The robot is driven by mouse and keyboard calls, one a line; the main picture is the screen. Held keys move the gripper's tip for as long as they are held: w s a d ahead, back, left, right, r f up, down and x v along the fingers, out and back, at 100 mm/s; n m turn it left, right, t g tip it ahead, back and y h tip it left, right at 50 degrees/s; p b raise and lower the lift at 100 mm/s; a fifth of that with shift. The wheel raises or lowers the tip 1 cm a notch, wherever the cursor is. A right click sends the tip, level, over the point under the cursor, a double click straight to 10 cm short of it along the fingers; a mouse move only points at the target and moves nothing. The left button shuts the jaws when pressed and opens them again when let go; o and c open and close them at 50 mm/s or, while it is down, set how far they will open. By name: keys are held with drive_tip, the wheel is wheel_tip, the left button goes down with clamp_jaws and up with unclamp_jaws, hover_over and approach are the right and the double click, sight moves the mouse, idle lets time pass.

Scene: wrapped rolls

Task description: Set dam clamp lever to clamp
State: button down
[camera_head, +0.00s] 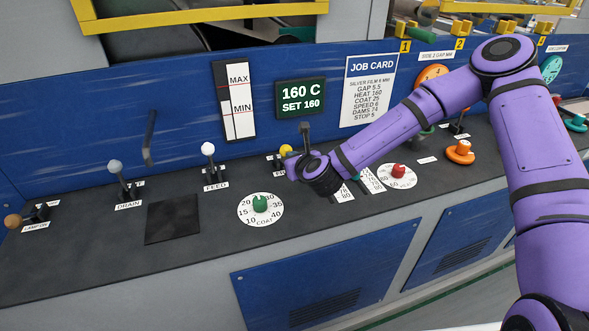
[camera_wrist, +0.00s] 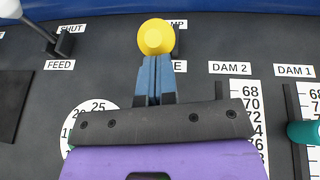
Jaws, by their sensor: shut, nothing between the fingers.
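The dam clamp lever has a yellow knob (camera_wrist: 156,37), which also shows in the head view (camera_head: 286,150) just left of my wrist. The knob partly covers a label ending in "MP" behind it; another label ending in "E" is mostly hidden by my fingers. The lever's shaft is hidden, so I cannot tell which way it leans. My gripper (camera_wrist: 155,76) is shut and empty, its blue fingertips at the near side of the knob. I cannot tell whether they touch it. In the head view my wrist hides the fingers.
The white-knobbed FEED lever (camera_head: 208,150) stands to the left, with the green COAT dial (camera_head: 260,204) in front. The DAM 2 scale (camera_wrist: 250,112) and DAM 1 scale (camera_wrist: 305,105) lie to the right. The blue back panel rises behind.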

sight(288, 147)
drive_tip(key=w+r+g, duration=0.2)
drive_tip(key=shift+w+a+r+g+h, duration=0.2)
drive_tip(key=shift+a+g+h, duration=0.1)
drive_tip(key=shift+a+h, duration=0.1)
drive_tip(key=shift+w+a+r, duration=0.2)
drive_tip(key=shift+w+r, duration=0.1)
drive_tip(key=shift+w, duration=0.4)
drive_tip(key=shift+w+a+r, duration=0.15)
drive_tip(key=shift+w+r, duration=0.15)
drive_tip(key=shift+w, duration=0.4)
drive_tip(key=shift+w+a+r, duration=0.2)
drive_tip(key=shift+w+r, duration=0.1)
drive_tip(key=shift+w, duration=0.4)
